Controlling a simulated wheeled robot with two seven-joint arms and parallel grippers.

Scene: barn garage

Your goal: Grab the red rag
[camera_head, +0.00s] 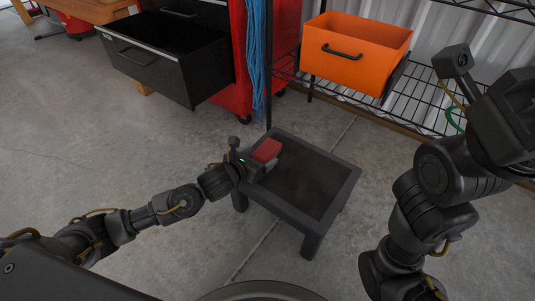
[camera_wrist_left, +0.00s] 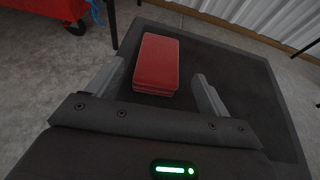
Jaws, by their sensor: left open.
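The red rag (camera_head: 267,150) is a folded red block lying on the small black table (camera_head: 318,201), near its far left corner. In the left wrist view the rag (camera_wrist_left: 156,62) lies flat between the two fingers, with its near end closest to my palm. My left gripper (camera_head: 256,168) is open, its fingers on either side of the rag with a gap visible on the right side; the left wrist view shows it (camera_wrist_left: 157,92) too. I cannot tell whether the left finger touches the rag. My right arm is raised at the right; its finger tips are not clearly seen.
An orange bin (camera_head: 352,55) sits on a black wire shelf (camera_head: 425,105) behind the table. A red cabinet (camera_head: 272,40) with an open black drawer (camera_head: 150,62) stands at the back left, with blue cords (camera_head: 256,60) hanging beside it. The floor at left is clear.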

